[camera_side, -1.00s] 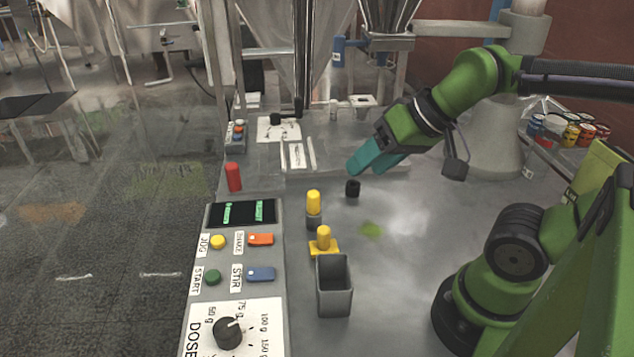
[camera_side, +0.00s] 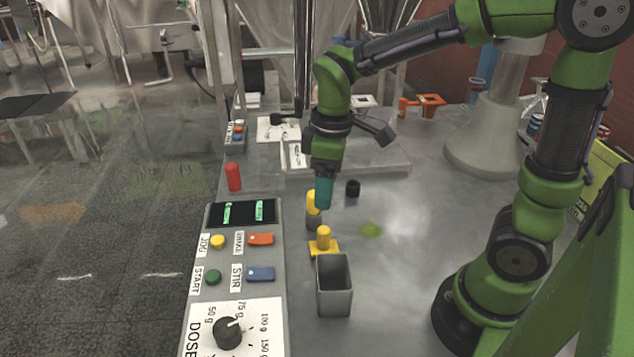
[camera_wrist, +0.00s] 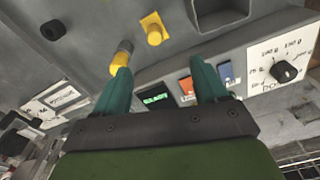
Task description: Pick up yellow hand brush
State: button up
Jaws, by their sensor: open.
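Two yellow things stand on the grey table. One is an upright yellow handle on a grey base (camera_side: 312,208), taken as the hand brush; it also shows in the wrist view (camera_wrist: 119,60). The other is a yellow knob on a flat yellow plate (camera_side: 324,244), and in the wrist view (camera_wrist: 154,30). My gripper (camera_side: 323,206) points down beside the upright handle and partly covers it in the side view. In the wrist view its teal fingers (camera_wrist: 160,72) are apart with nothing between them. The left finger overlaps the handle's yellow end; contact cannot be told.
A grey open box (camera_side: 334,288) stands close in front of the yellow plate. The control panel (camera_side: 240,285) with buttons and a dial lies to the left. A red cylinder (camera_side: 233,177) stands behind it. A small black cylinder (camera_side: 353,188) is nearby.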

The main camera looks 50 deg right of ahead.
jog(key=n, duration=0.3)
send_near(323, 241)
jog(key=f, duration=0.6)
jog(key=shift+w+d+f, duration=0.1)
jog(key=shift+w+d, duration=0.25)
jog(key=shift+w+f, duration=0.15)
jog(key=shift+f, duration=2.6)
jog(key=shift+d, duration=0.1)
jog(key=c, duration=1.2)
jog(key=shift+o, duration=0.2)
notch_tip(323, 241, up, 10)
jog(key=shift+r, duration=0.1)
